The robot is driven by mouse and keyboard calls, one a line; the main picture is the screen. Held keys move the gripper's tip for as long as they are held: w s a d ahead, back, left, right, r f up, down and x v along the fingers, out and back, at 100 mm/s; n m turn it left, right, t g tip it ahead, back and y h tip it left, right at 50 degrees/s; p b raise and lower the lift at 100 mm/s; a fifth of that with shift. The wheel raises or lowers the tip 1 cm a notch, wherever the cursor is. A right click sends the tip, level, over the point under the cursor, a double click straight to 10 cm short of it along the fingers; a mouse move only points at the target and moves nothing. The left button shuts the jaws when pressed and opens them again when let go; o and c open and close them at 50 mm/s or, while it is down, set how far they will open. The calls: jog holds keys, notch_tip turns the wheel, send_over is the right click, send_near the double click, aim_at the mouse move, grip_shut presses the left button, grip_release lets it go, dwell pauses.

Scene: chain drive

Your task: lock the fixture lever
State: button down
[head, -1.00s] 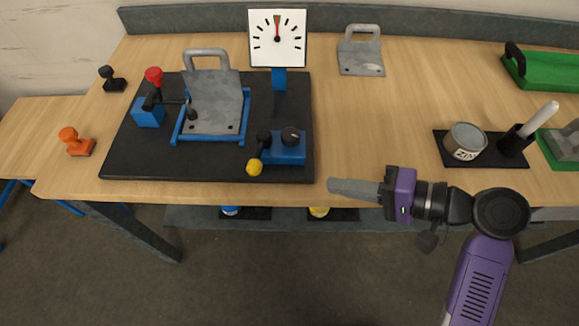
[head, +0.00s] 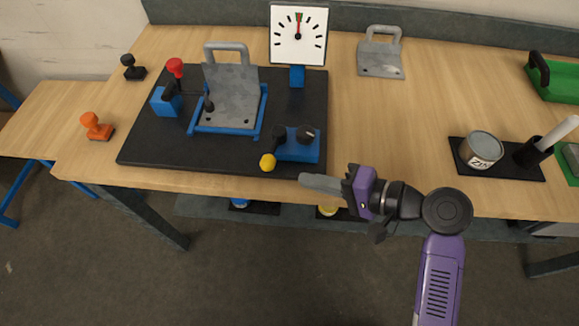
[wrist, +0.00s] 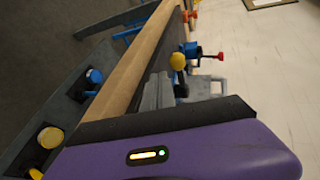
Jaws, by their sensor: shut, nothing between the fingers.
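The fixture is a black base plate (head: 150,147) on the table, with a grey bracket plate with a handle (head: 230,95) standing in a blue frame (head: 226,130). A lever with a red knob (head: 175,66) rises from a blue block (head: 166,101) at its left. A lever with a yellow knob (head: 268,162) hangs from a blue box (head: 299,150) at its front right. I cannot tell which one is the fixture lever. My gripper (head: 304,180) is shut and empty, right of the yellow knob and apart from it. The wrist view shows the yellow knob (wrist: 178,61) beyond my fingers (wrist: 155,94).
A white dial (head: 298,36) stands behind the base plate. A second grey bracket (head: 380,54) lies at the back. Stamps (head: 97,127) are at left.

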aim_at(274, 148)
jog(key=shift+w+a+r+p, duration=0.1)
jog(key=shift+w+a+p, duration=0.2)
jog(key=shift+a, duration=0.5)
jog(key=shift+w+a+f+p, duration=0.1)
jog(key=shift+w+a, duration=0.35)
jog(key=shift+a, duration=0.4)
jog(key=shift+w+a+r+p, duration=0.15)
jog(key=shift+w+a, duration=0.2)
jog(key=shift+a, duration=0.45)
